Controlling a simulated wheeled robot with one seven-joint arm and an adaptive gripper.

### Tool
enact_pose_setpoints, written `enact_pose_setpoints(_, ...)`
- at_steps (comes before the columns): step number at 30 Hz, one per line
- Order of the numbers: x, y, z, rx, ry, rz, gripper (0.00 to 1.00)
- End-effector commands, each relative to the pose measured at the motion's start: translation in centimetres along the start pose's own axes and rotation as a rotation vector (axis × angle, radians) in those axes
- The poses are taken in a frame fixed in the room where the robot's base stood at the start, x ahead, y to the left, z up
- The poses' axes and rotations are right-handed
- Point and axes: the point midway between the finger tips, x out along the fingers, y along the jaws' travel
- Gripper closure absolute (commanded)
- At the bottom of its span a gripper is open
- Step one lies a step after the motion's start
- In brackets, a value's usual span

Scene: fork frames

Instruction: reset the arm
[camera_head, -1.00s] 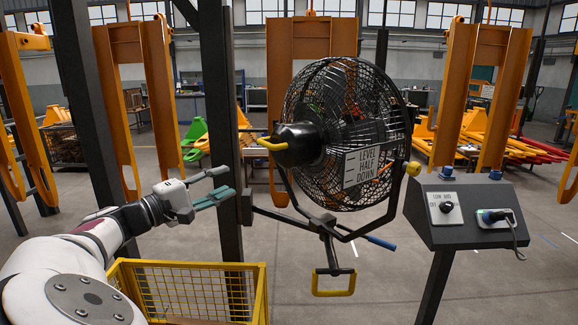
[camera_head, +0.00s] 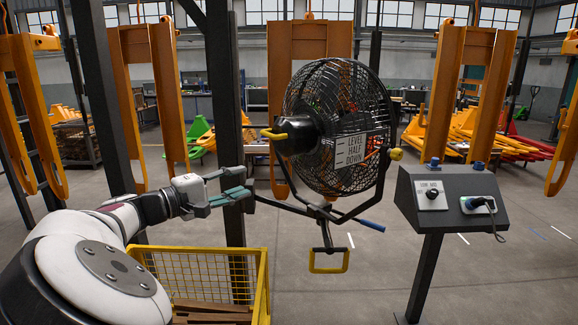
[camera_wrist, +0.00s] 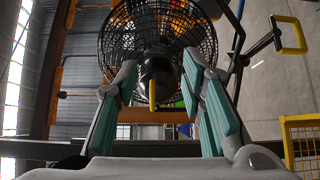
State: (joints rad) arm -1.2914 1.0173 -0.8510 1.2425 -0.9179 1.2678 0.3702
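My gripper (camera_head: 241,181) is at the left of the fan in the head view, with its teal-padded fingers apart and nothing between them. In the wrist view my gripper (camera_wrist: 160,68) also shows open, and the fan (camera_wrist: 158,30) is beyond the fingers. The fan (camera_head: 338,125) has a round black cage and a black motor housing with a yellow handle (camera_head: 273,134). That handle also shows between the fingers in the wrist view (camera_wrist: 152,94); I see no grip on it. A sign (camera_head: 350,149) reading LEVEL, HALF, DOWN is on the cage.
A dark post (camera_head: 230,100) stands just behind my gripper. A yellow mesh basket (camera_head: 200,275) is below my arm, with brown pieces inside. A control box (camera_head: 450,198) with a dial and a plugged cable stands at right. A yellow loop handle (camera_head: 328,268) hangs below the fan.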

Motion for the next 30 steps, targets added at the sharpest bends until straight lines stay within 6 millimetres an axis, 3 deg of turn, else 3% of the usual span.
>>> enact_pose_setpoints(11, 7.7, -0.5, 6.1, 0.027, -0.141, -0.238, 0.64)
enact_pose_setpoints(14, 10.1, -0.9, 8.8, 0.047, -0.191, -0.338, 0.64)
enact_pose_setpoints(19, 13.9, -1.7, 15.3, 0.111, -0.286, -0.570, 0.64)
enact_pose_setpoints(24, 15.3, -2.1, 21.9, 0.205, -0.346, -0.800, 0.64)
enact_pose_setpoints(30, 14.4, -1.7, 28.8, 0.343, -0.367, -1.023, 0.64)
